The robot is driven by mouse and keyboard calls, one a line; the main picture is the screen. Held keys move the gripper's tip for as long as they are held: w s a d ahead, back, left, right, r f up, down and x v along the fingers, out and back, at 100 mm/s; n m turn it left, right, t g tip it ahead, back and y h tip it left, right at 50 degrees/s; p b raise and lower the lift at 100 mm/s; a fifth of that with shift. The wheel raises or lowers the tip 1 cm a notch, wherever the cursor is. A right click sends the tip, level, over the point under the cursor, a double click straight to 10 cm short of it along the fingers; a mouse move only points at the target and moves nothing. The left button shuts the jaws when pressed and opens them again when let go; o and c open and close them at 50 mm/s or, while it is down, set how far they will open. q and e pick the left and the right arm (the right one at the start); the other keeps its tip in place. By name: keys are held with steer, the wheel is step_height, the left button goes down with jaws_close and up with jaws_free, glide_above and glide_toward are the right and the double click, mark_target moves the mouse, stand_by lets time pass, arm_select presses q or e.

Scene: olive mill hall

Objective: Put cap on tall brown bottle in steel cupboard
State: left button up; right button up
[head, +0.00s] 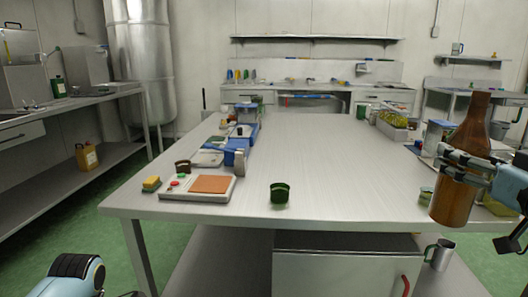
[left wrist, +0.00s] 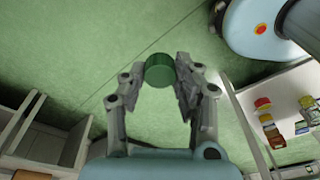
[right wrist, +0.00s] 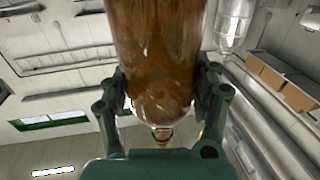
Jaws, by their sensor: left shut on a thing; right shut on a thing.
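The tall brown bottle (head: 462,200) is in my right gripper (head: 465,165), at the right of the head view. It is nearly upright, leaning a little, beside the table's right end. No cap shows on its top. In the right wrist view the bottle (right wrist: 155,50) fills the space between the fingers. My left gripper (left wrist: 164,78) is shut on a round green cap (left wrist: 160,68), held at its fingertips over the green floor. This gripper and cap do not show clearly in the head view. A steel cupboard (head: 340,272) with a red handle stands under the table, its front seemingly closed.
The steel table (head: 330,150) is mostly clear in its middle. A dark green cup-like piece (head: 280,194) stands near its front edge. A scale-like board (head: 200,188), a sponge (head: 151,184) and a brown cup (head: 183,166) are at left. A metal mug (head: 438,255) stands low at right.

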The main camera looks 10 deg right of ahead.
steer(key=s+a+n+g+y, duration=0.2)
steer(key=a+n+y, duration=0.3)
steer(key=a+y, duration=0.3)
steer(key=s+a+r+n+g+y, duration=0.1)
steer(key=a+n+g+y, duration=0.4)
steer(key=a, duration=0.7)
steer(key=s+n+y, duration=0.1)
steer(key=y, duration=0.1)
steer(key=shift+a+g+y, duration=0.3)
steer(key=shift+a+y, duration=0.05)
steer(key=shift+y, duration=0.05)
steer(key=shift+a+n, duration=0.1)
steer(key=shift+n, duration=0.2)
steer(key=w+a+f+n+g+y, duration=0.1)
steer(key=a+n+g, duration=0.3)
steer(key=a+g, duration=0.2)
steer(key=w+a+f+n+g+y, duration=0.1)
steer(key=a+n+g, duration=0.3)
steer(key=a, duration=0.5)
steer(key=shift+g+y, duration=0.6)
steer(key=shift+g, duration=0.4)
steer(key=shift+d+f, duration=0.1)
steer(key=shift+d, duration=0.1)
